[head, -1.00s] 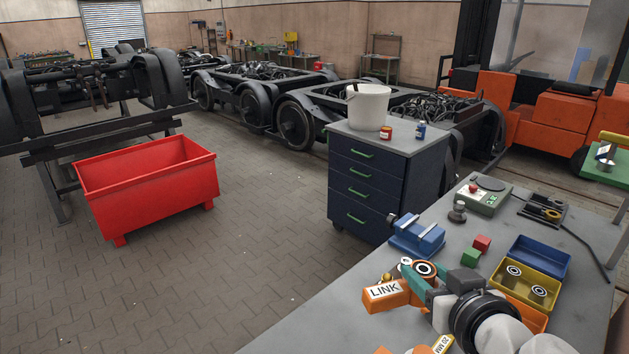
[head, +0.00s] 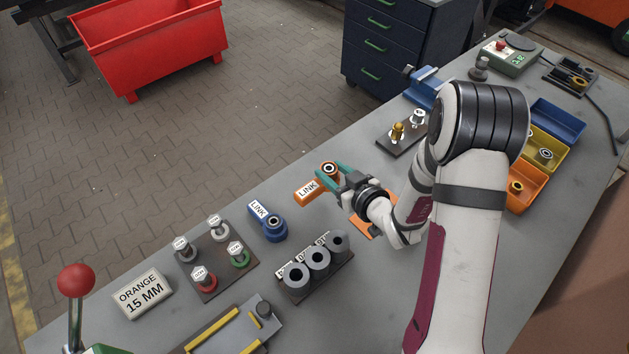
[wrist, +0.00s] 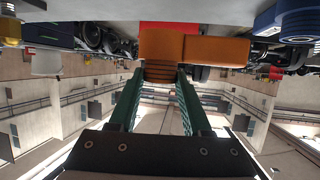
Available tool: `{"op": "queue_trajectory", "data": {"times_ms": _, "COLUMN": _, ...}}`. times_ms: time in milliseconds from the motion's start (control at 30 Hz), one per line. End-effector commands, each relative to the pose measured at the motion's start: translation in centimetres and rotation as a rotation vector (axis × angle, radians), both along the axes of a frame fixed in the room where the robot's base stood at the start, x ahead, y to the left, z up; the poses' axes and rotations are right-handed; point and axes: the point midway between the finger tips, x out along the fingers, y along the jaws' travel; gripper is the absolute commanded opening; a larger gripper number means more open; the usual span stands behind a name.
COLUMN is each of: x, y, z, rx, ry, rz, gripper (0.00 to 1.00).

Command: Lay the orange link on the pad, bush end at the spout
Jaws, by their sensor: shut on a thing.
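My gripper (head: 331,176) is shut on the orange link (head: 307,190) at its bush end, above the bench. The label "LINK" faces up, and its block end points left. The dark-ringed bush (head: 329,168) shows between the teal fingers. In the wrist view the orange link (wrist: 203,49) sits across the fingertips (wrist: 161,74). A flat orange piece (head: 366,228) lies under my wrist, mostly hidden; I cannot tell whether it is the pad. I cannot identify the spout for certain.
A blue link (head: 262,214) lies left of three grey cylinders (head: 318,259). A dark board (head: 213,280) holds several coloured bushes. A sign (head: 143,294) reads "ORANGE 15 MM". A red-knobbed lever (head: 76,281) stands at left. Coloured bins (head: 557,122) stand at right.

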Motion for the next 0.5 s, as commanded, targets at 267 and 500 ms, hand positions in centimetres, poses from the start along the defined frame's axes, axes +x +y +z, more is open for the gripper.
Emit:
{"op": "queue_trajectory", "data": {"times_ms": 267, "x": 1.0, "y": 3.6, "z": -2.4, "rx": 0.001, "ry": -0.003, "rz": -0.001, "gripper": 0.0}}
{"op": "queue_trajectory", "data": {"times_ms": 500, "x": 1.0, "y": 3.6, "z": -6.1, "rx": -0.001, "ry": -0.001, "rz": -0.001, "gripper": 0.0}}
